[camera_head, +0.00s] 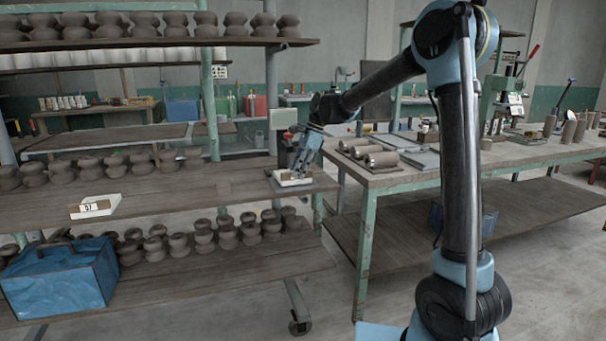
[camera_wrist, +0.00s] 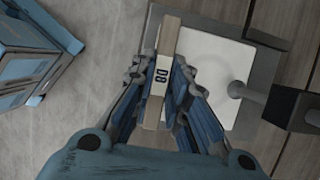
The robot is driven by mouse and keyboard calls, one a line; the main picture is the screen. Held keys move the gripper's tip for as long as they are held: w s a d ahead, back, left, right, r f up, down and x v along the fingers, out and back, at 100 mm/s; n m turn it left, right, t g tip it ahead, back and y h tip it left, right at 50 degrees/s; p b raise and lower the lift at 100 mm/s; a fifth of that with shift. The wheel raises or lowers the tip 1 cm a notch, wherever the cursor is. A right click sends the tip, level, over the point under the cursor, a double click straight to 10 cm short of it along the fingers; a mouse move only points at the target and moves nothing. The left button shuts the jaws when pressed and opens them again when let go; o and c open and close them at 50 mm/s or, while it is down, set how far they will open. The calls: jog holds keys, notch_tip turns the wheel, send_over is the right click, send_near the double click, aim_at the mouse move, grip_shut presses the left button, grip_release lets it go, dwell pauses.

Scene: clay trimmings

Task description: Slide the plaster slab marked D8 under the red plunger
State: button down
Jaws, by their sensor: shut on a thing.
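The white plaster slab (camera_wrist: 208,68) lies on a grey plate (camera_wrist: 215,23) at the shelf's end. Its light wooden strip, marked D8 (camera_wrist: 160,76), runs along the slab's left side in the wrist view. My gripper (camera_wrist: 159,70) is shut on this strip, with fingers on both sides. In the head view, my gripper (camera_head: 296,168) reaches down onto the slab (camera_head: 288,182), partly covering it. A grey rod with a round tip (camera_wrist: 238,90) extends from a dark block (camera_wrist: 297,107) over the slab's right part. I cannot make out a red plunger there.
Another white slab with a label (camera_head: 95,206) lies farther left on the same shelf. Clay pots (camera_head: 90,168) line the shelf behind. A workbench (camera_head: 410,180) stands right, with cylinders (camera_head: 375,158) and a red-handled press (camera_head: 505,100). A blue bag (camera_head: 60,278) sits below.

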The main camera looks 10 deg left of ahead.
jog(key=shift+w+a, duration=0.6)
jog(key=shift+w, duration=0.35)
jog(key=shift+w+a+f, duration=0.1)
jog(key=shift+w+a, duration=0.25)
jog(key=shift+w, duration=0.1)
jog(key=c, duration=1.5)
grip_release()
